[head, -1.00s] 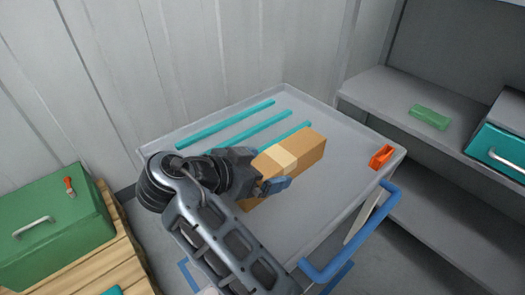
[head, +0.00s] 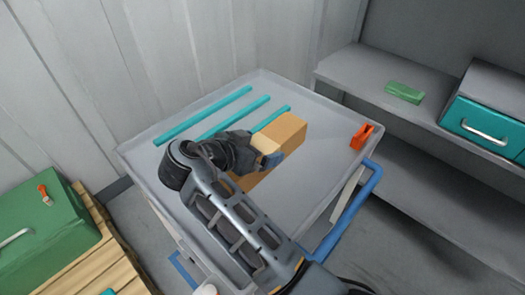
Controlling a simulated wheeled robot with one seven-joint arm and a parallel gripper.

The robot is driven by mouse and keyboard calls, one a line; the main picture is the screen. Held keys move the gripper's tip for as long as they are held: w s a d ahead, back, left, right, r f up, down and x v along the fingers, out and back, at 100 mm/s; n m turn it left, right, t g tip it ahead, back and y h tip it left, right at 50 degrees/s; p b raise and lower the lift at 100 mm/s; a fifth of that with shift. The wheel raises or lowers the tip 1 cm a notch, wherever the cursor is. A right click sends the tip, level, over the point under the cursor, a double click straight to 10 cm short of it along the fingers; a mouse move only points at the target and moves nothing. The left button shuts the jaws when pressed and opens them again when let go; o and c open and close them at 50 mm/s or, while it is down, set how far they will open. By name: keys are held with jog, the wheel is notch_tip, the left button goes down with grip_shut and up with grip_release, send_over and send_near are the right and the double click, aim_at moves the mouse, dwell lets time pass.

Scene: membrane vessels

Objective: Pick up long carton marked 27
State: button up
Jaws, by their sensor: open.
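The long carton (head: 286,130) is a tan box with a paler band. It lies on the grey cart top (head: 310,182), near its middle. No number is readable on it from here. My gripper (head: 268,152) is at the carton's middle, over the pale band, with a blue-grey finger on the right side of the box. The jaws are open. My wrist and arm hide part of the carton's near half and the far finger, so I cannot tell whether the fingers touch it.
Several teal rods (head: 236,116) lie left of the carton. An orange clip-like piece (head: 362,136) sits at the cart's right corner, above a blue handle (head: 345,215). A green case (head: 40,235) stands at left. Grey shelves at right hold a green block (head: 404,92) and a teal drawer box (head: 485,128).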

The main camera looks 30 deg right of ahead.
jog(key=shift+c, duration=0.3)
jog(key=c, duration=1.1)
jog(key=shift+r, duration=0.1)
